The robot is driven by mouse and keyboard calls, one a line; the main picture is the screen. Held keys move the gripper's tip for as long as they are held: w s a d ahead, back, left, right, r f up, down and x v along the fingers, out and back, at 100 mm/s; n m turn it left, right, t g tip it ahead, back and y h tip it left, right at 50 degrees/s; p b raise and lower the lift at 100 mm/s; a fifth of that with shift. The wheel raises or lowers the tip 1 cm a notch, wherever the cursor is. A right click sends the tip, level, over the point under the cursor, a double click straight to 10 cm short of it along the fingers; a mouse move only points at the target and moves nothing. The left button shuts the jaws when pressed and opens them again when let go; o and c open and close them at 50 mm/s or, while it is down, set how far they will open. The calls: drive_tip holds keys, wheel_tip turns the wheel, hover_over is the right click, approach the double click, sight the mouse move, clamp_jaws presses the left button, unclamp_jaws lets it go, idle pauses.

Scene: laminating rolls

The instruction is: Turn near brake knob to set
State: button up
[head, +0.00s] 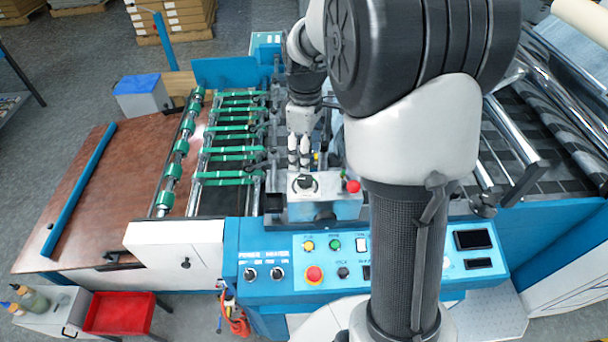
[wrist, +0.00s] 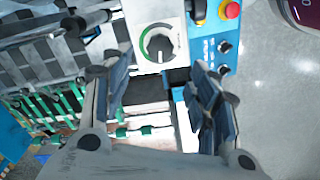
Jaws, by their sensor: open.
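The brake knob (head: 304,183) is a dark round knob on a light grey box near the front of the machine. In the wrist view the knob (wrist: 158,44) has a pale pointer bar and sits in a ring scale with a green part. My gripper (head: 299,160) is just behind and above the knob in the head view, fingers pointing down. In the wrist view my gripper (wrist: 160,88) is open and empty, its two fingers apart. The knob shows beyond the fingertips, toward the top of the picture. I cannot tell the exact height between them.
A red button (head: 353,186) stands right of the knob. The blue control panel (head: 294,290) with switches and buttons lies in front. Green-banded rollers (head: 228,147) are on the left, beside a brown table (head: 100,190). My arm hides part of the machine's middle.

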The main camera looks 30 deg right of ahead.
sight(305, 179)
wheel_tip(305, 179, down, 9)
drive_tip(key=shift+r+b, duration=0.15)
drive_tip(key=shift+b, duration=0.35)
drive_tip(key=shift+c, duration=0.5)
drive_tip(key=c, duration=1)
